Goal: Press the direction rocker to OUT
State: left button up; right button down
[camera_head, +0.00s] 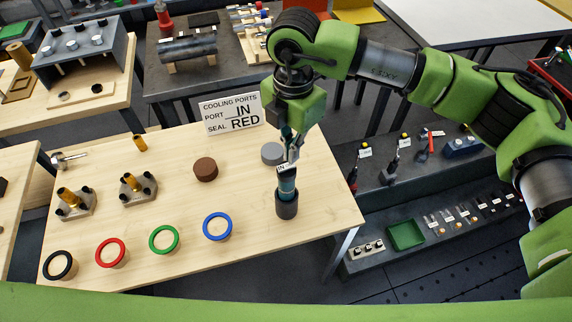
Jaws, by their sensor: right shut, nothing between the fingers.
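A dark teal upright tool (287,188) stands in a black round holder (287,209) near the right end of the wooden table. A small white label (282,168) reading "IN" shows at its upper part. The direction rocker itself cannot be made out; the gripper and label cover that area. My right gripper (292,156) points down at the top of the tool, its fingers shut with nothing between them. Whether the fingertips touch the tool cannot be told. My left gripper is not in view.
A sign (231,114) reading "COOLING PORTS, PORT IN, SEAL RED" stands at the table's back. Black, red (112,252), green and blue (217,226) rings line the front. Brass fittings (69,197) stand left.

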jog(key=shift+f+b, duration=1.2)
dwell(0.8)
jog(key=shift+s, duration=0.1)
jog(key=shift+r+p, duration=0.4)
jog(key=shift+r, duration=0.4)
jog(key=shift+r+p, duration=0.95)
jog(key=shift+r, duration=1.8)
